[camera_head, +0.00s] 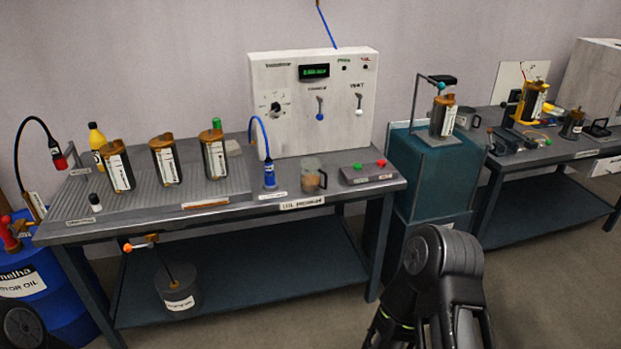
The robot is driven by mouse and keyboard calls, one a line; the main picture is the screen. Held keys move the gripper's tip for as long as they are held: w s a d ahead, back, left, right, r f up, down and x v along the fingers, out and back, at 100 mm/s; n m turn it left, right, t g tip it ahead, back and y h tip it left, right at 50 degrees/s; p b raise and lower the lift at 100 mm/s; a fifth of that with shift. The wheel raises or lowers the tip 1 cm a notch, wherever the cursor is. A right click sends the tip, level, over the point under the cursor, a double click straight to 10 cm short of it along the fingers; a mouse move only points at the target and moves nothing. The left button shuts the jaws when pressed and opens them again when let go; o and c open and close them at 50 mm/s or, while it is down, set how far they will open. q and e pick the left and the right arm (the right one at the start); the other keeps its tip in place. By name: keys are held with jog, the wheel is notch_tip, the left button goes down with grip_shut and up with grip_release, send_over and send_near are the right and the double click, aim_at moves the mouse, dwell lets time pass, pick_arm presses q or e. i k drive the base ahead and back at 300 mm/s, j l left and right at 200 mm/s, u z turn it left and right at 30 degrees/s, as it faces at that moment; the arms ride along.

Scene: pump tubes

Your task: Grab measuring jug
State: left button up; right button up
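A small see-through jug (312,175) with a handle on its right side and brownish contents or tint stands upright near the front edge of the left table, left of a button box. A second grey cup-like jug (465,118) stands farther right at the back, partly hidden by a pump. I cannot read a label that tells which is the measuring jug. My black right arm shows at the bottom centre-right, in front of the tables and apart from both jugs. A dark part of my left arm shows in the bottom left corner. Neither gripper's fingers are in view.
The left table (150,222) holds several brown-capped pump canisters, a blue nozzle (269,174), a button box (367,172) and a white control panel (290,125). A teal stand (440,180) is beside it. A blue oil drum (45,285) stands at left. The floor at right is clear.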

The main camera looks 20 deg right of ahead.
aim_at(312, 172)
jog(key=i+l, duration=0.25)
jog(key=l, duration=0.2)
jog(key=i+l, duration=0.2)
jog(key=l, duration=0.2)
jog(key=i+l, duration=0.25)
jog(key=l, duration=0.2)
jog(key=i+l, duration=0.25)
jog(key=l, duration=0.2)
jog(key=i+l, duration=0.25)
jog(key=l, duration=0.15)
jog(key=i+l, duration=0.2)
jog(key=l, duration=0.25)
jog(key=i+l, duration=0.25)
jog(key=l, duration=0.2)
